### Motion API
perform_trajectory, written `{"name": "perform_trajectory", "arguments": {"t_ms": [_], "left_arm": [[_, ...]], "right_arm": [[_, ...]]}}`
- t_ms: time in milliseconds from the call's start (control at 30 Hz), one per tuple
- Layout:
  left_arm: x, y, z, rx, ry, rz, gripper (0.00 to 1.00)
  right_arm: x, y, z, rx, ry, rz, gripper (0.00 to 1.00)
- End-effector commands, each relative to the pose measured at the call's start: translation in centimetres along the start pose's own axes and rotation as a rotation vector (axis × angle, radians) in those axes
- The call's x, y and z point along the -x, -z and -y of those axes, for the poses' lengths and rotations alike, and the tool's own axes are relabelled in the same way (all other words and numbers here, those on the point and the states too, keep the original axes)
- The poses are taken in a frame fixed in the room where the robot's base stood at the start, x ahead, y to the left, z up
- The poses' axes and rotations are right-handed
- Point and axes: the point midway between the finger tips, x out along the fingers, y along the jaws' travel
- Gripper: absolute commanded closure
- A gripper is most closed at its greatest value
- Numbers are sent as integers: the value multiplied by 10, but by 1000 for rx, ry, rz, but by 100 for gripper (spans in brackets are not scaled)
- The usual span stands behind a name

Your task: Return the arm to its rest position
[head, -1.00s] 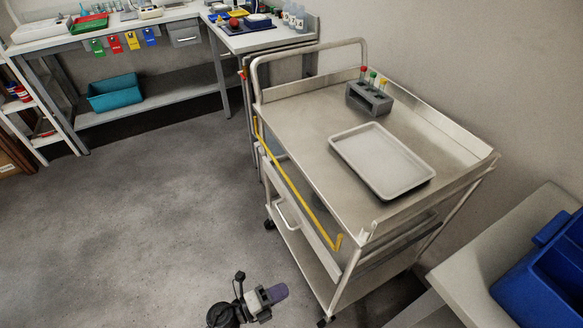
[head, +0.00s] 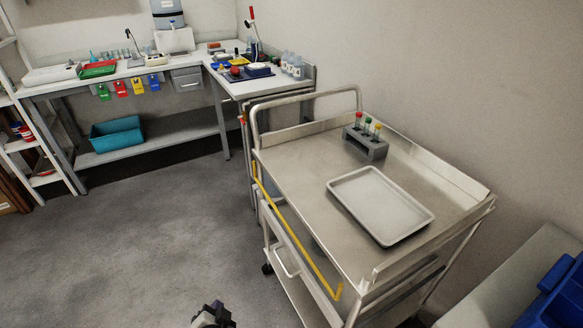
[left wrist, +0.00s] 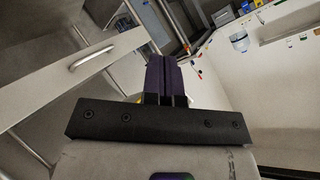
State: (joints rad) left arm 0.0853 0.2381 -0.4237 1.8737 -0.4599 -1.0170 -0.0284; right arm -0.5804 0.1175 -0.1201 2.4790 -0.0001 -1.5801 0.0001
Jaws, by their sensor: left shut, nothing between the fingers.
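My left arm shows only as a small dark and grey piece at the bottom edge of the head view; its fingertips are cut off there. In the left wrist view my left gripper (left wrist: 165,72) has its two purple fingers pressed together, with nothing between them. It is apart from the steel trolley (head: 310,165), below and left of its top in the head view. My right gripper is not in view.
On the trolley are a white tray (head: 380,205) and a grey rack (head: 365,146) with several capped tubes. An L-shaped workbench (head: 190,77) stands at the back, with a teal bin (head: 117,140) below. A blue container (head: 558,300) is at lower right. Open floor lies left.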

Motion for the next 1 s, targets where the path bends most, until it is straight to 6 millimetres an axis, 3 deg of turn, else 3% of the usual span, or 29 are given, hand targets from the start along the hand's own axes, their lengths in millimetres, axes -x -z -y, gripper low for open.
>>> {"name": "perform_trajectory", "arguments": {"t_ms": [167, 233, 300, 500, 633, 900, 1000], "left_arm": [[70, -9, 20, 222, -166, 221, 100], [108, -11, 27, 292, -250, 291, 100], [145, -12, 34, 343, -324, 334, 100], [228, -8, 62, 451, -420, 348, 100], [268, -19, 74, 484, -431, 414, 100], [339, -50, 68, 481, -506, 605, 100], [349, -38, 81, 480, -506, 607, 100]], "right_arm": [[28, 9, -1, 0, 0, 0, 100], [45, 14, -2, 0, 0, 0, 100], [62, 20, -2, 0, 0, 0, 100], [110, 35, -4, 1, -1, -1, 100], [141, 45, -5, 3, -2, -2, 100], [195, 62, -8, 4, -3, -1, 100], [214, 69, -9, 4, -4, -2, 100]]}}
